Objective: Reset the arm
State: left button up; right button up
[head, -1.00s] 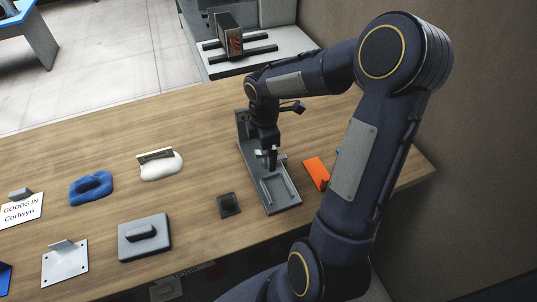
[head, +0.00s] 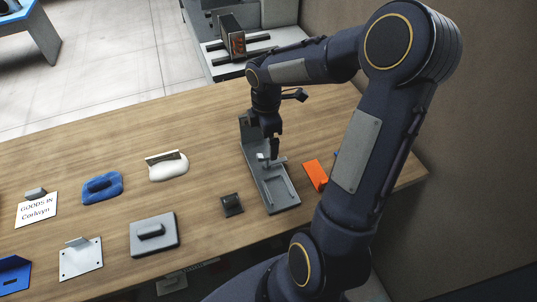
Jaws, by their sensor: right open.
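My right arm comes in from the right and reaches over the wooden table (head: 215,118). Its gripper (head: 274,150) points down over the grey fixture (head: 282,195), near a small light clamp-like part (head: 266,158) on it. The gripper is open, with nothing seen between its fingers. The fingers are small here, and I cannot tell whether they touch the fixture. My left gripper is not in view.
An orange block (head: 315,174) lies right of the fixture and a small black block (head: 231,204) left of it. A grey block (head: 154,235), a white piece (head: 168,168), a blue piece (head: 102,188) and a GOODS IN sign (head: 37,211) stand further left. A wall is at right.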

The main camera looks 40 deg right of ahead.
jog(key=s+a+r+m+t+y, duration=0.2)
jog(key=s+a+r+m, duration=0.2)
jog(key=s+a+m, duration=0.2)
jog(key=s+a+r+m+t+y, duration=0.1)
jog(key=s+a+r+m+t, duration=0.2)
jog(key=s+a+r+m, duration=0.2)
jog(key=s+a+m, duration=0.2)
jog(key=s+m, duration=0.2)
jog(key=s, duration=0.1)
jog(key=shift+s+r+m+t+y, duration=0.2)
jog(key=shift+m+t+y, duration=0.1)
jog(key=shift+y, duration=0.1)
